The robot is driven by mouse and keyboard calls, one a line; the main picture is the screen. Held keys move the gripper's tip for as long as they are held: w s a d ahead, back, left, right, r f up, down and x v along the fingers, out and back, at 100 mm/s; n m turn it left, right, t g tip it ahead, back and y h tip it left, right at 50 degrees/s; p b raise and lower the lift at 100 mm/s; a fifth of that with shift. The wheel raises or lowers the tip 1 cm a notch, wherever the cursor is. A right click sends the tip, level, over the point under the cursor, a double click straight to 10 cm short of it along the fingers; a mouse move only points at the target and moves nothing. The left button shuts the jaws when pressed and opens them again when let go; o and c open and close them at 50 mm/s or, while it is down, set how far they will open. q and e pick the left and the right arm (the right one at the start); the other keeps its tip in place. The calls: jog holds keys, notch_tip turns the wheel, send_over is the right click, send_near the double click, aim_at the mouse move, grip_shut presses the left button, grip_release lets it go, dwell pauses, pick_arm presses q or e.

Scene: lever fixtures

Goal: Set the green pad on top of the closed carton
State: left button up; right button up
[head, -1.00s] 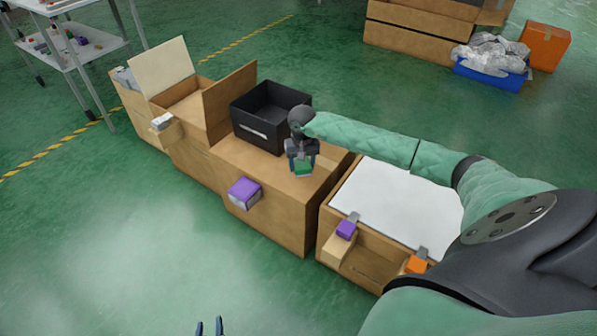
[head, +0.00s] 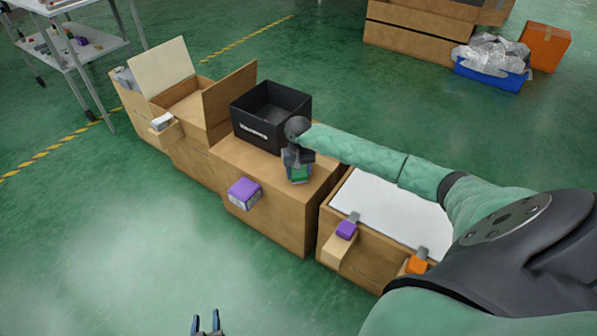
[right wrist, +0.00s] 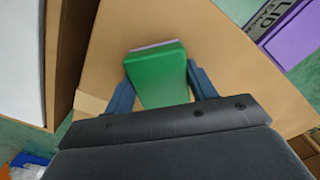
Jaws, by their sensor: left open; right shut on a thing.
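The green pad (head: 300,174) is held in my right gripper (head: 299,168), over the top of the middle brown carton (head: 277,200). This carton top is flat and shut. In the right wrist view the green pad (right wrist: 158,78) sits between the two blue fingers (right wrist: 160,85), with a thin pale purple edge at its far end. I cannot tell whether the pad touches the carton top. My left gripper (head: 207,322) is open and empty at the bottom edge of the head view, over the floor.
A black bin (head: 271,117) stands on the carton behind the pad. A purple block (head: 244,191) juts from the carton's front. To the right is a box with a white top (head: 390,207); to the left, a carton with raised flaps (head: 230,102). Green floor lies free in front.

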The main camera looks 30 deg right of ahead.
pick_arm(q)
jog(key=shift+w+r, duration=0.15)
jog(key=shift+r, duration=0.2)
pick_arm(e)
jog(key=shift+f, duration=0.1)
jog(key=o, duration=1)
jog(key=shift+c, duration=0.2)
pick_arm(q)
jog(key=shift+w+r+t, duration=0.35)
jog(key=shift+r+t, duration=0.05)
jog(key=shift+r, duration=0.4)
jog(key=shift+f, duration=0.1)
